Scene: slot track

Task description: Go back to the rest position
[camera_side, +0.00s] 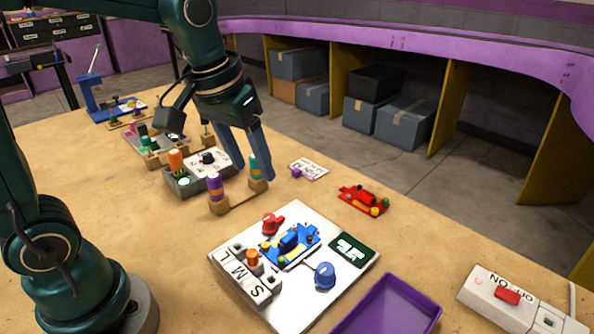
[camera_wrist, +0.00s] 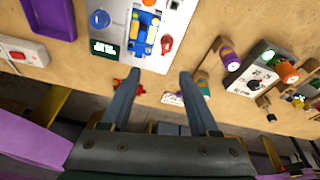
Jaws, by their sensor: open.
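My gripper (camera_side: 251,166) hangs over the far side of the wooden table, fingers pointing down. It is open. In the wrist view my gripper (camera_wrist: 158,76) shows two spread fingers with nothing between them. In the side view, one finger passes close to the teal-and-orange peg of a wooden stand (camera_side: 238,202); I cannot tell whether they touch. A white board (camera_side: 222,246) lies in front, with slots marked S, M and L. It carries a blue-and-yellow piece (camera_side: 290,246), a red knob (camera_side: 271,223), a blue knob (camera_side: 325,275) and an orange-topped peg (camera_side: 252,257).
A grey box (camera_side: 184,187) with a dial and orange cylinder stands left of the gripper. A red piece (camera_side: 361,200) and a small white card (camera_side: 308,170) lie right of it. A purple tray (camera_side: 428,313) and a switch box (camera_side: 485,296) stand front right.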

